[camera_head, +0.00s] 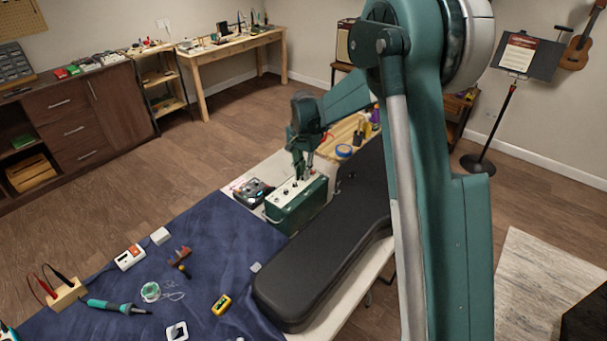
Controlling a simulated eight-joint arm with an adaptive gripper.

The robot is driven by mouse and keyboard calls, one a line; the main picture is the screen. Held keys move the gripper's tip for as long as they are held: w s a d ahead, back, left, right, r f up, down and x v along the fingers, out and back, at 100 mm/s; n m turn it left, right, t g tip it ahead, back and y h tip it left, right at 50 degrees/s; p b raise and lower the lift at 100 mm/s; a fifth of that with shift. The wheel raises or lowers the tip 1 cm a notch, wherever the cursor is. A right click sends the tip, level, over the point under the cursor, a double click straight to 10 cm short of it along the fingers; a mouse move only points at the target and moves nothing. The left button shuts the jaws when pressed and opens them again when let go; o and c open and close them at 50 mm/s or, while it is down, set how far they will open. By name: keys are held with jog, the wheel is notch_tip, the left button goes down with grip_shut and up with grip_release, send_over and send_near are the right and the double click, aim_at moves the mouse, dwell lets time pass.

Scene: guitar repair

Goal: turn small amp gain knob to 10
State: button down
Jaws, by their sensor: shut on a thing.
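The small amp (297,205) is a green box with a pale top panel carrying several small dark knobs. It stands at the far end of the table, in the middle of the view. My gripper (301,178) points down onto the amp's top panel, toward its right part, and is shut on a knob there. The gained knob itself is mostly hidden by the fingers, and its setting and label are too small to read.
A black guitar case (325,245) lies right of the amp. A dark pedal-like box (253,191) sits close at its left. A wooden tray (345,135) with tape and bottles is behind. The blue mat (215,255) holds a soldering iron (115,306) and small tools.

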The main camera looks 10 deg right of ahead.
jog(key=shift+m, duration=1.3)
jog(key=c, duration=2.4)
grip_release()
jog(key=shift+r, duration=6)
jog(key=shift+r, duration=0.1)
